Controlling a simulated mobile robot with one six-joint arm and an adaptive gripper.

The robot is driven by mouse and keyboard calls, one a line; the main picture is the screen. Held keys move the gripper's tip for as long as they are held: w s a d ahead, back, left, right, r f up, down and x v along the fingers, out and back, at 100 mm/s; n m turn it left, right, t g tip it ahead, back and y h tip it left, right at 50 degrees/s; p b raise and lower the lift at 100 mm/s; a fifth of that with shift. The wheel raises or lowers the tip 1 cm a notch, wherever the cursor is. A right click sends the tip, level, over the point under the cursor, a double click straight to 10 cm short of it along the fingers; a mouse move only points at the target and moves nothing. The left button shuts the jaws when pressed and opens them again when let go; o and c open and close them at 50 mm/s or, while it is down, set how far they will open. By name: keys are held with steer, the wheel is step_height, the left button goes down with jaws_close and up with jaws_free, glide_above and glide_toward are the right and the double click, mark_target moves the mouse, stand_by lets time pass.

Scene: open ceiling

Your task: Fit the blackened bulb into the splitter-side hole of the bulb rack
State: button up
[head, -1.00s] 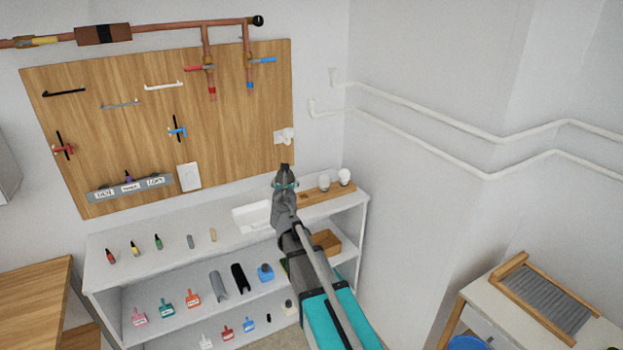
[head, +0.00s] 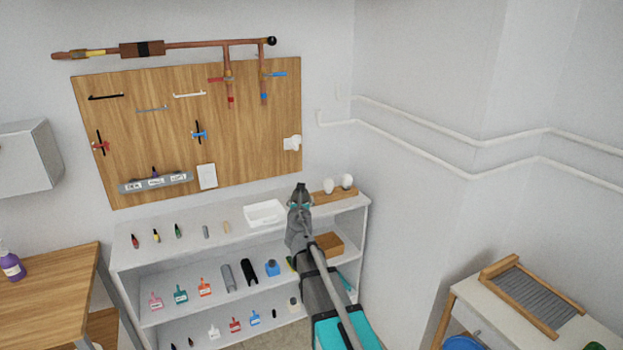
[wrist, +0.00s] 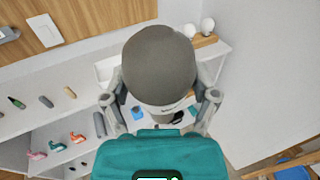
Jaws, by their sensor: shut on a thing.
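My gripper (head: 300,196) is in front of the shelf unit's top, near the wooden bulb rack (head: 334,195). In the wrist view my gripper (wrist: 163,97) is shut on a dark grey rounded bulb (wrist: 158,62), the blackened bulb, with its dome towards the top of the picture. The head view does not show this bulb clearly. The rack holds two white bulbs, a left one (head: 330,184) and a right one (head: 347,181). The rack (wrist: 205,41) is right of the held bulb in the wrist view. Its left end is partly hidden by my gripper, and its holes cannot be made out.
A white tray (head: 265,212) lies left of my gripper on the shelf top. Several small tools and bottles stand farther left. White pipes (head: 420,140) run along the right wall.

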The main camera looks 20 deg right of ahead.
steer(key=shift+s+d, duration=0.1)
steer(key=shift+s, duration=0.3)
steer(key=shift+d, duration=0.15)
